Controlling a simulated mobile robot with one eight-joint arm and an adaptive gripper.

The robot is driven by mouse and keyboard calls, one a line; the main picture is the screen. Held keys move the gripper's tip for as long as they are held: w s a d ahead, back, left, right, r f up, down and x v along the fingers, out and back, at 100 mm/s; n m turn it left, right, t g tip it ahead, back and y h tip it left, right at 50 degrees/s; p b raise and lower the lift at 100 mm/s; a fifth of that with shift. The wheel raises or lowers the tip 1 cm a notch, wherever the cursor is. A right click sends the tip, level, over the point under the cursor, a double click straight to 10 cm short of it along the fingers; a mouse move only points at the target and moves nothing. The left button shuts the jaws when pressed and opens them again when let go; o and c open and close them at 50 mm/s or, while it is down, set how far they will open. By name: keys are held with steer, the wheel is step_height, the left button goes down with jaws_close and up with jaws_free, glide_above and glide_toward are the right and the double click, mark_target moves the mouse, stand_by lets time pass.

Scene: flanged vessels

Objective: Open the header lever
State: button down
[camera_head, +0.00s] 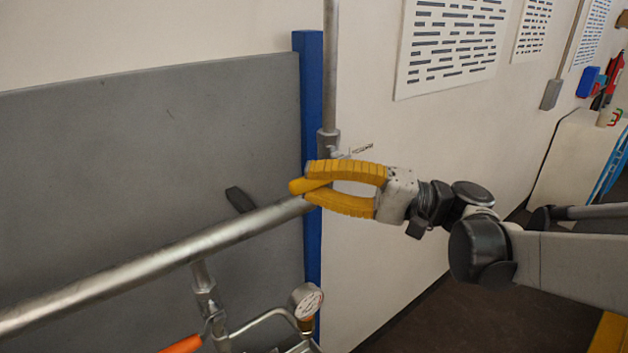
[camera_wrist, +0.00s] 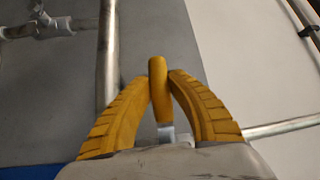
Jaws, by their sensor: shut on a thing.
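The header lever (camera_head: 297,186) has a yellow handle that sticks out past my fingertips to the left in the head view. In the wrist view the lever (camera_wrist: 158,78) stands between my two yellow fingers, with a short pale metal part below its yellow grip. My gripper (camera_head: 312,183) is shut on the lever near the right end of the large grey header pipe (camera_head: 165,247). In the wrist view my gripper (camera_wrist: 160,82) has its fingertips on both sides of the handle. The valve body behind my fingers is mostly hidden in the head view.
A grey panel (camera_head: 130,150) with a blue post (camera_head: 308,75) stands behind the pipe. A thin vertical pipe (camera_head: 330,65) rises above my gripper. A pressure gauge (camera_head: 305,300) and an orange handle (camera_head: 182,345) are below. Dark floor (camera_head: 480,310) lies open at the lower right.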

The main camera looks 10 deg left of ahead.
steer(key=shift+f, duration=0.1)
steer(key=w+d+f+n+t+h+p, duration=0.5)
steer(key=f+n+h, duration=0.3)
steer(key=h, duration=0.3)
steer(key=shift+w+d+f+n+t+h+p, duration=0.25)
steer(key=shift+w+d+n+t+h+p, duration=0.15)
steer(key=shift+w+n+t+p, duration=0.4)
stand_by(0.5)
steer(key=c, duration=1.2)
jaws_free()
steer(key=shift+w, duration=0.15)
